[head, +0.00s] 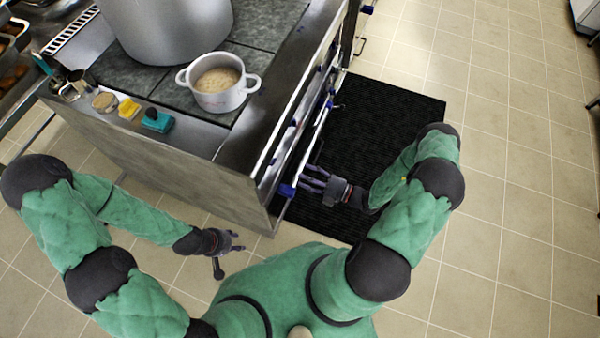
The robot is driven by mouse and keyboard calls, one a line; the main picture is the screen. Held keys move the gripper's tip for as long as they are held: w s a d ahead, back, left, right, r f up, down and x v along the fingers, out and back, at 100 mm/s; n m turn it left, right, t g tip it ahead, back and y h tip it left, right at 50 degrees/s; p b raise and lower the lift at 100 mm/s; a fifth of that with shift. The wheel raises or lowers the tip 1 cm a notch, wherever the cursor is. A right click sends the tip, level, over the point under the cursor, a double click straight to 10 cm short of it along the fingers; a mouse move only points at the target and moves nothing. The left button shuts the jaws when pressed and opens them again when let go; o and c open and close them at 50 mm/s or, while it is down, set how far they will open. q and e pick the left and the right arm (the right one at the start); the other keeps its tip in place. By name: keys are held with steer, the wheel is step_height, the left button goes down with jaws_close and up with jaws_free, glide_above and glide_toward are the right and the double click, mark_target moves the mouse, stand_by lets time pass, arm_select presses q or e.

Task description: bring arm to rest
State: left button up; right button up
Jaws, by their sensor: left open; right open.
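My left gripper (229,252) is open and empty, low over the tiled floor to the left of my body. It is apart from the stove's side. My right gripper (309,180) is open, with its fingers beside the stove's front rail (312,135), near the blue end piece (287,190). I cannot tell whether the fingers touch the rail. Both of my arms are bent and sleeved in green.
The stove (190,165) fills the upper left. A large stockpot (170,25) and a small two-handled pot (219,98) stand on its top. A yellow sponge (128,108) and a teal item (157,121) lie near its edge. A black mat (385,110) covers floor; tiles at right are clear.

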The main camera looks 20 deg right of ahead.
steer(key=shift+a, duration=0.1)
stand_by(0.5)
steer(key=s+a+f+n+g+y, duration=0.2)
steer(key=s+a+n+g, duration=1)
steer(key=n, duration=0.5)
steer(key=s+d+f+n+g+h, duration=0.1)
steer(key=s+f+n+g+h, duration=0.3)
steer(key=n, duration=0.6)
steer(key=s+d+n+g+h, duration=0.1)
steer(key=n+h, duration=0.4)
steer(key=n, duration=0.5)
steer(key=w+r+n+t+h, duration=0.2)
steer(key=w+n, duration=0.4)
steer(key=n, duration=0.6)
steer(key=shift+a+r+t, duration=0.2)
steer(key=shift+a+t, duration=0.25)
steer(key=shift+t, duration=0.45)
